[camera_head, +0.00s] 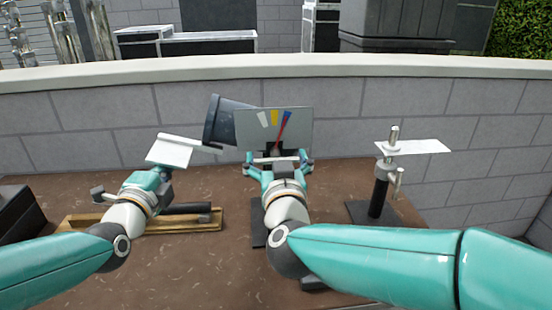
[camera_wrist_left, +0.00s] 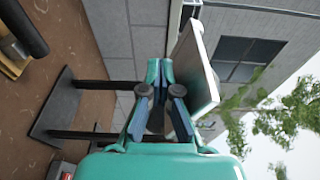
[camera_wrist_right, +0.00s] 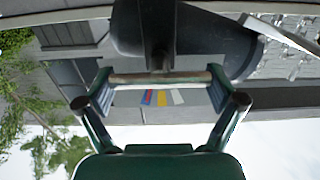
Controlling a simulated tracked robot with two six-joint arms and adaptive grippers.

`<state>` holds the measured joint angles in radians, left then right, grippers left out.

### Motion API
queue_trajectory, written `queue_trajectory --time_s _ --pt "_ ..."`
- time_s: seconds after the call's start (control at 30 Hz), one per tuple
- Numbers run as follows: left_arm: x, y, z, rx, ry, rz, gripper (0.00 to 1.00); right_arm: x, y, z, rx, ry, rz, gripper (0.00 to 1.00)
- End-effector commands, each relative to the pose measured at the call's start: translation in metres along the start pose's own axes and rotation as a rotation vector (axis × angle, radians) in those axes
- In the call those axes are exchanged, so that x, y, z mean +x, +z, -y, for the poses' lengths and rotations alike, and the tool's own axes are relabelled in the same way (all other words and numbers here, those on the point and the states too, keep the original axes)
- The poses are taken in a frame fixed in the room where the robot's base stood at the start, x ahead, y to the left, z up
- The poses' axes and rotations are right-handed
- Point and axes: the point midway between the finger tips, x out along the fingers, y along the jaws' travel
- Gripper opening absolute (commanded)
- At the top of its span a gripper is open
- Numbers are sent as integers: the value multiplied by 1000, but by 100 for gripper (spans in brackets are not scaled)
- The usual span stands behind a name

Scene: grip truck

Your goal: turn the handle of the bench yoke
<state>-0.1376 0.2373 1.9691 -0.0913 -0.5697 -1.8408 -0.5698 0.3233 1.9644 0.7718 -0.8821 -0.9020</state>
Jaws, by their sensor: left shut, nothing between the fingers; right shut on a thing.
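The bench yoke stands at the middle of the table in the head view, with a grey panel (camera_head: 300,134) bearing white, yellow and blue marks. Its red pointer (camera_head: 282,129) leans right, at the blue mark. The yoke's handle (camera_head: 275,159) is a pale crossbar below the panel. My right gripper (camera_head: 279,166) is shut on it; in the right wrist view the handle (camera_wrist_right: 160,78) spans between the fingers. My left gripper (camera_wrist_left: 162,92) is shut and empty, beside a pale flat plate (camera_wrist_left: 199,72). The plate also shows in the head view (camera_head: 169,152).
A dark bucket-like thing (camera_head: 225,120) is behind the left of the panel. A black post stand (camera_head: 379,192) with a white plate is at the right. A block wall (camera_head: 370,110) closes the back.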

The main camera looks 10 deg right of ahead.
Motion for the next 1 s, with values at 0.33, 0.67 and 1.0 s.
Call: queue_trajectory --time_s 0.33,0.67,1.0 --pt "0 0 1 0 -1 0 0 0 0 0 92 -1 0 58" --pt "0 0 1 0 -1 0 0 0 1 -2 345 0 1 58" --pt "0 0 1 0 -2 0 0 0 2 -4 668 0 1 58"
